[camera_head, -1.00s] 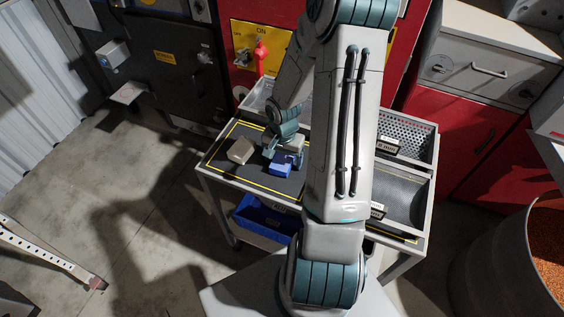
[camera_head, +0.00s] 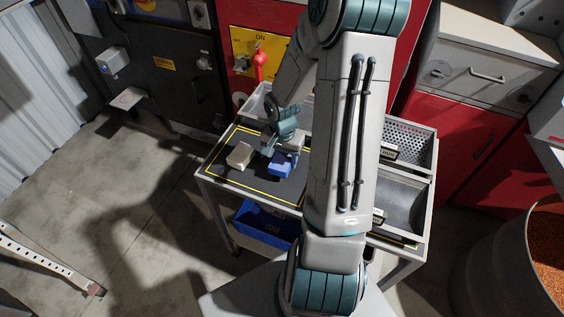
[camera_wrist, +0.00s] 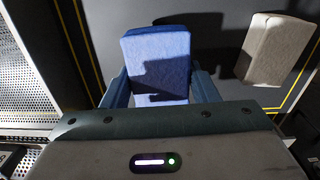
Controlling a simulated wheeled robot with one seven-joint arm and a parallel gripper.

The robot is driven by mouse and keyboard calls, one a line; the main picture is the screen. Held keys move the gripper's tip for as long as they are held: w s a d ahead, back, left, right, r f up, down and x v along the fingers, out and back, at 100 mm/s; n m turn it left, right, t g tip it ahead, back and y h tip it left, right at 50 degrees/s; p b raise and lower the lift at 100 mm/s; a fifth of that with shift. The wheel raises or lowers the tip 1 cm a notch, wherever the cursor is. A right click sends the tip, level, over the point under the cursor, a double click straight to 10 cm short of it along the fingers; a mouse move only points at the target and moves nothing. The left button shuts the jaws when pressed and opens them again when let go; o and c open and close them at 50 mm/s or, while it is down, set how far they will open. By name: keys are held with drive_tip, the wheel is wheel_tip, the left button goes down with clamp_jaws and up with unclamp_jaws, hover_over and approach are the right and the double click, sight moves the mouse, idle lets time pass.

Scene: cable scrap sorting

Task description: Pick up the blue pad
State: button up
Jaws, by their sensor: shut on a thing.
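The blue pad (camera_head: 281,164) is a small block over the dark, yellow-lined top of the cart (camera_head: 225,176). In the wrist view the blue pad (camera_wrist: 157,58) sits between my two fingers, with a shadow across its lower part. My gripper (camera_head: 276,150) is shut on it; in the wrist view my gripper (camera_wrist: 158,85) has a finger against each side of the pad. I cannot tell for sure whether the pad is clear of the surface. My arm hides part of the cart.
A beige block (camera_head: 240,155) lies left of the pad, apart from it. Perforated metal trays (camera_head: 408,147) are at the cart's right. A blue bin (camera_head: 266,222) stands on the lower shelf. A barrel of orange granules (camera_head: 553,250) stands at the right.

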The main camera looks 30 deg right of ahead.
drive_tip(key=s+d+r, duration=0.1)
drive_tip(key=d+r, duration=0.7)
drive_tip(key=d, duration=0.3)
drive_tip(key=shift+s+d, duration=0.25)
drive_tip(key=shift+s, duration=0.15)
